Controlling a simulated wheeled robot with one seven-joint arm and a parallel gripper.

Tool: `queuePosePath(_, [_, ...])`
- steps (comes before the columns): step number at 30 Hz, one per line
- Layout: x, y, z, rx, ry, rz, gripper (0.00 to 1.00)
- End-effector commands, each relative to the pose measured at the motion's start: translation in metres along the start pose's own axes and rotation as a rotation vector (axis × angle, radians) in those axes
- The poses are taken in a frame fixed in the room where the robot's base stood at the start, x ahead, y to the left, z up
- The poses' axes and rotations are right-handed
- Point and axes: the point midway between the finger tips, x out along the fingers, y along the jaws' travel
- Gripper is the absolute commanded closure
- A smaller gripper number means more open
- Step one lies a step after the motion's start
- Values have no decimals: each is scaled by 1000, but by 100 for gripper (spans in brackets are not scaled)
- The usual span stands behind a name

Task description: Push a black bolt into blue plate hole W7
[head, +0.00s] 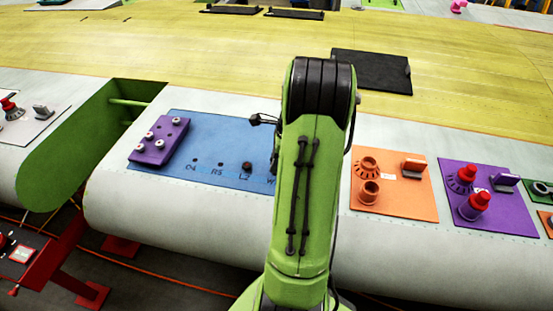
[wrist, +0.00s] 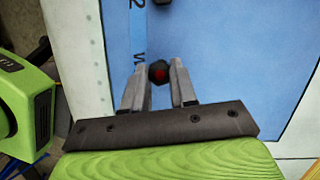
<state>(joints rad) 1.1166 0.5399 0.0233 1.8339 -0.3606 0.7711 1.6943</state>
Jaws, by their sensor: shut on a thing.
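The blue plate (head: 225,135) lies on the pale wing surface, with holes labelled O4, R5, L2 and a W whose number is hidden by my arm. It fills much of the wrist view (wrist: 235,60). A dark bolt head (head: 247,166) stands at L2. My gripper (wrist: 160,76) is shut on a black bolt (wrist: 158,72) with a red centre, held between its fingertips close to the W label. I cannot tell whether the bolt is in the hole. In the head view my arm hides the gripper and hole W7.
A purple block (head: 157,150) with several pale bolts sits on the plate's left end. To the right are an orange plate (head: 410,195) and a purple plate (head: 510,210) with fittings. A black pad (head: 372,72) lies behind. An open green gap (head: 80,135) cuts the wing at left.

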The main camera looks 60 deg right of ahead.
Motion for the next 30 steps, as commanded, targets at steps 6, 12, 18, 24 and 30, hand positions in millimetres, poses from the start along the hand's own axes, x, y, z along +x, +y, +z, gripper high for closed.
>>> queuePosePath(6, [0, 0, 0, 0, 0, 0, 100])
queuePosePath(12, [5, 0, -1, 0, 0, 1, 100])
queuePosePath(18, [15, 0, -4, 0, 0, 0, 100])
queuePosePath(24, [24, 0, -7, 1, 0, 0, 100])
queuePosePath(30, [24, 0, -7, 0, 0, 0, 100])
